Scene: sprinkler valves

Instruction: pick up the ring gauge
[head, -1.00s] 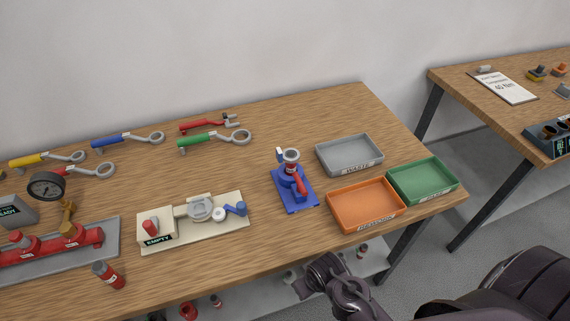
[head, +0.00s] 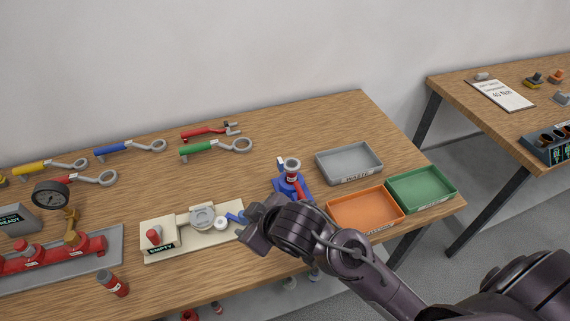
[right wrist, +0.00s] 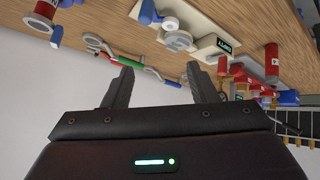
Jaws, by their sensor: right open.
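No part is labelled as the ring gauge. A small white ring with a blue knobbed part (head: 236,217) lies on the right end of a cream board (head: 180,247) marked EMPTY, beside a grey round part (head: 203,218); the white ring also shows in the right wrist view (right wrist: 170,21). Several ring-ended tools lie at the back, including a green-handled one (head: 200,149) and a blue-handled one (head: 115,150). My right gripper (head: 254,222) hangs by the board's right end, open; in the right wrist view its fingers (right wrist: 160,72) have nothing between them. My left gripper is out of view.
A blue stand (head: 281,187) with a red valve is just behind my right gripper, partly hidden. Grey (head: 350,179), orange (head: 365,226) and green (head: 422,202) trays stand to the right. A pressure gauge (head: 51,196) and red manifold (head: 60,251) are at left.

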